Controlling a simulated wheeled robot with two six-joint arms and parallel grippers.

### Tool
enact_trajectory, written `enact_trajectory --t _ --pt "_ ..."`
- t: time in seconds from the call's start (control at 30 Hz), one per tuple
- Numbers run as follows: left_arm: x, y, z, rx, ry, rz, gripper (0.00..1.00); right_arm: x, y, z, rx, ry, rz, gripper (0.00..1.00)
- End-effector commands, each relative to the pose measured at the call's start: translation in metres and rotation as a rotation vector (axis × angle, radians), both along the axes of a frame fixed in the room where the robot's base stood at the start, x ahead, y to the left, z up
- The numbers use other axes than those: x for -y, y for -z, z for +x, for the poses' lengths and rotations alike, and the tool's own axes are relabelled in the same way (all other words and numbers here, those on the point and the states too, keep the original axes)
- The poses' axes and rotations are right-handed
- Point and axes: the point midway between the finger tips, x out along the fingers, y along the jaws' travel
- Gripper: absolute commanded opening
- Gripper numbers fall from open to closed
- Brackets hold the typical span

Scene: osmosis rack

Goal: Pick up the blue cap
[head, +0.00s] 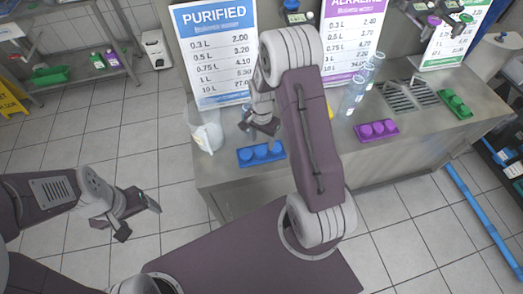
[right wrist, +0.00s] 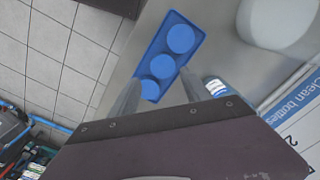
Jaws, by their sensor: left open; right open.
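Three round blue caps sit in a row in a blue tray (head: 262,161) on the steel counter. In the right wrist view the far cap (right wrist: 180,38), the middle cap (right wrist: 163,66) and the near cap (right wrist: 149,89) show in the tray. My right gripper (head: 262,127) is open and empty above the counter, just behind the tray in the head view. In the right wrist view its fingers (right wrist: 158,82) spread on either side of the tray's near end. Contact with a cap cannot be told. My left gripper (head: 137,217) is open and empty over the floor at the left.
A whitish bucket (head: 207,133) stands left of the blue tray. A purple tray (head: 376,131) and a green tray (head: 455,104) lie further right on the counter (head: 225,180). Clear bottles (head: 352,97) stand behind the purple tray. Price boards stand at the back.

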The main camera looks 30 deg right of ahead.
Motion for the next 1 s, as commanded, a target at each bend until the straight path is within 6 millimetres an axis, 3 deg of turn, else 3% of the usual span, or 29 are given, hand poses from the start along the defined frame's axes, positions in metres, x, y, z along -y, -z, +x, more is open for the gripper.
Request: enact_trajectory --t 0.1,0.3,0.57,0.8,0.83,1.0 --pt "0.0 -0.003 0.0 0.0 0.0 0.0 0.77 0.0 0.016 0.0 -0.003 -0.001 0.001 0.56" --pt "0.0 -0.005 0.0 0.0 0.0 0.0 0.77 0.0 0.026 0.0 -0.001 -0.001 0.001 0.56" --pt "0.0 -0.014 0.0 0.0 0.0 0.0 0.77 0.002 0.069 0.002 -0.001 -0.001 0.0 0.56" --pt "0.0 -0.014 0.0 0.0 0.0 0.0 0.77 0.002 0.074 0.003 0.001 -0.001 0.0 0.56" --pt "0.0 -0.014 0.0 0.0 0.0 0.0 0.77 0.002 0.074 0.003 0.001 -0.001 0.0 0.53" --pt "0.0 -0.014 0.0 0.0 0.0 0.0 0.77 0.002 0.073 0.003 0.001 -0.001 0.0 0.07"
